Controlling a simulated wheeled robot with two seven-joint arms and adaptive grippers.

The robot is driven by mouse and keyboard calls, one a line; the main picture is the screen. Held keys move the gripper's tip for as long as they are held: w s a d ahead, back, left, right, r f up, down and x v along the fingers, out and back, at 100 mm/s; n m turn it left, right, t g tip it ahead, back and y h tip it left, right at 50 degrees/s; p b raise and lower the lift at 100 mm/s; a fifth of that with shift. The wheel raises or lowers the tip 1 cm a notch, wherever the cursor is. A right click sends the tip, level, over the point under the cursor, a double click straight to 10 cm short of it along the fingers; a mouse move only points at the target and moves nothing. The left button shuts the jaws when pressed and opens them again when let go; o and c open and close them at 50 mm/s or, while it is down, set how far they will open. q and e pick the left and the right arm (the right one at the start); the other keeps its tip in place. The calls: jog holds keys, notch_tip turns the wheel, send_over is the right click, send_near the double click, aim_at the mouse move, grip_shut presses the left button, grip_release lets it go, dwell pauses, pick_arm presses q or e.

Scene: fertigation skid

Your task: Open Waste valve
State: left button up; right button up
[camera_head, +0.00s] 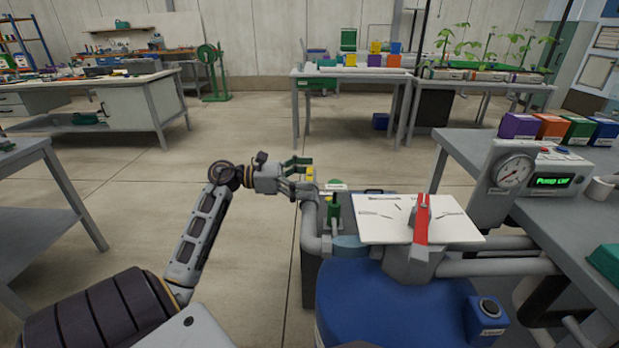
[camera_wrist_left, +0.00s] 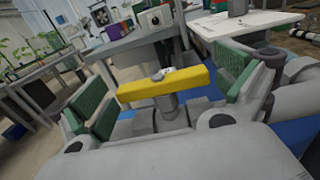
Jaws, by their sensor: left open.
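A yellow lever handle (camera_wrist_left: 165,84) on a grey valve stem lies between the fingers of my left gripper (camera_wrist_left: 172,92) in the left wrist view, with gaps to both green pads. In the head view, my left gripper (camera_head: 306,176) is open around the small visible bit of yellow handle (camera_head: 310,173), at the left end of the pipework. No Waste label is readable, so I cannot confirm which valve it names. A red lever (camera_head: 421,218) stands over a white plate (camera_head: 375,222). A green-handled fitting (camera_head: 334,212) stands between. My right gripper is out of view.
A blue tank (camera_head: 385,305) sits under the pipes. A gauge (camera_head: 515,172) and a pump display box (camera_head: 556,181) stand on the right bench (camera_head: 470,150). Grey pipe (camera_head: 309,225) runs just below my left gripper. Open floor lies to the left.

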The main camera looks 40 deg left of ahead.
pick_arm(q)
jog(key=shift+s, duration=0.1)
jog(key=v, duration=1.2)
